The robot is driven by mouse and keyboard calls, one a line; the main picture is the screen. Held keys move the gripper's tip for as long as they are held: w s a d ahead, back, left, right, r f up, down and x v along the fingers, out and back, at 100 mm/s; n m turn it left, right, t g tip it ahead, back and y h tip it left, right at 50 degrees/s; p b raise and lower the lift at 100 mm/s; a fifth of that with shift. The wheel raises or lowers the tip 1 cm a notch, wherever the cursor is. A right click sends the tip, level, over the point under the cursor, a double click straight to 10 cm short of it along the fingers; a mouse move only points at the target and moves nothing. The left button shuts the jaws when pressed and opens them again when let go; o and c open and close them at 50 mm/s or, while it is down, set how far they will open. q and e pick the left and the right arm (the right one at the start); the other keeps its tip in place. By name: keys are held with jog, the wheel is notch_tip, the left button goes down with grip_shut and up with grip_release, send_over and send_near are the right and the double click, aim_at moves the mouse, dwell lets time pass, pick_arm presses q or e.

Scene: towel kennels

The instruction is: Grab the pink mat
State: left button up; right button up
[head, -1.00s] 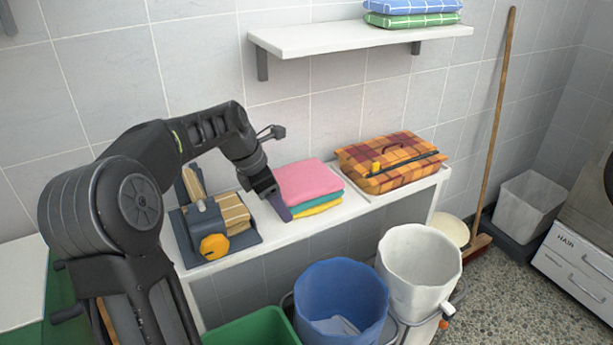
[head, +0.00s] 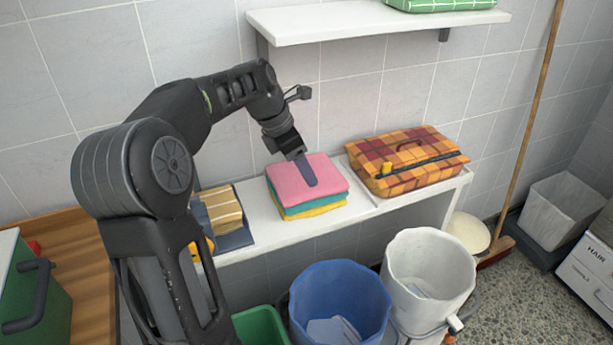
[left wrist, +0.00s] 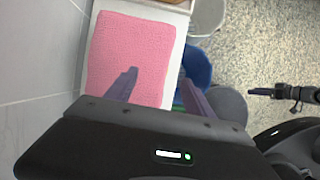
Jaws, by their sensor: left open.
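The pink mat (head: 292,180) is folded and lies on top of a stack on the white wall bench, over a teal and a yellow one. It also shows in the left wrist view (left wrist: 130,50) as a pink rectangle. My left gripper (head: 308,172) is above the stack in the head view, pointing down. In the left wrist view my left gripper (left wrist: 158,85) has its two fingers spread apart with nothing between them. One finger shows over the pink mat, the other beyond its right edge. I cannot tell if a finger touches the mat. My right gripper is not in view.
A plaid orange bag (head: 405,160) stands right of the stack on the bench (head: 375,203). A tray with striped tan cloth (head: 222,212) is to its left. A blue bin (head: 340,300) and a white bin (head: 428,275) stand in front. A shelf (head: 375,22) hangs above.

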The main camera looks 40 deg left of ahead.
aim_at(315, 188)
pick_arm(q)
jog(key=shift+x, duration=1)
jog(key=x, duration=0.5)
jog(key=shift+f+p, duration=0.15)
jog(key=shift+p, duration=0.25)
jog(key=shift+c, duration=0.3)
grip_shut()
